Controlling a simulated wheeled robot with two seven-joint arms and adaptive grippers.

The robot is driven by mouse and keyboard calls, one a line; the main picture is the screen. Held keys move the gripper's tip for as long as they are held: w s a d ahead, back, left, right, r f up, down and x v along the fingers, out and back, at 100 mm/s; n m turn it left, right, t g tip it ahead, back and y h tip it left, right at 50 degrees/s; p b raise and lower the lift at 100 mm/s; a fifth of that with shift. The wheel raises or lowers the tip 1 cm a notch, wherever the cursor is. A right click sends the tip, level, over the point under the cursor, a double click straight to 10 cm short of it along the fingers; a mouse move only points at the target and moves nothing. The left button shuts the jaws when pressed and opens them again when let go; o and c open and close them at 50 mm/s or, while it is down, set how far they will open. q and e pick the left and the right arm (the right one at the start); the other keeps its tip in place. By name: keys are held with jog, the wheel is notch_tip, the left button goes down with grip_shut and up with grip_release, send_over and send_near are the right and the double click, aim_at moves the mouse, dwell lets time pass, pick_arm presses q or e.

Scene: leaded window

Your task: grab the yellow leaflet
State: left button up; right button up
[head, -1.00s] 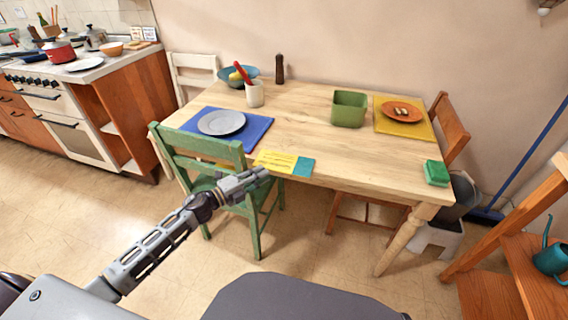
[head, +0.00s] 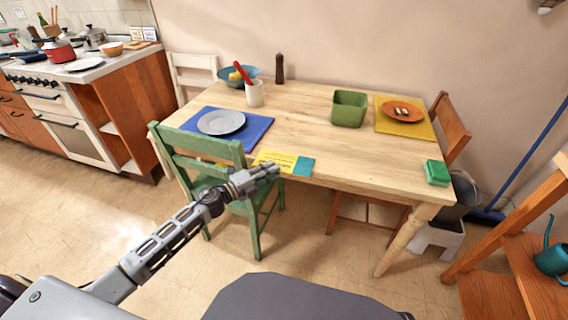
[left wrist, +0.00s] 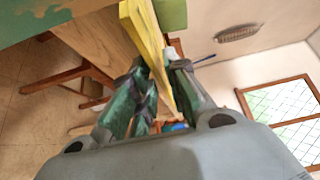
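The yellow leaflet (head: 272,158) lies at the table's front edge, beside a teal piece (head: 303,167) on its right. My left gripper (head: 275,168) is at the table's front edge, at the leaflet's near side, and its fingertips show slightly apart. In the left wrist view the leaflet (left wrist: 146,38) runs as a yellow strip between the two fingers of my left gripper (left wrist: 158,88). The fingers are apart on either side of it, and I see no clear grip. My right gripper is not in view.
The green chair (head: 200,150) stands close left of my left gripper. The wooden table (head: 300,125) holds a blue mat (head: 258,130) with a plate, a green bin (head: 349,109) and a green sponge-like block (head: 437,173). The table's middle is clear.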

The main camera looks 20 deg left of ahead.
pick_arm(q)
jog(key=shift+w+d, duration=0.35)
jog(key=shift+w, duration=0.1)
grip_shut()
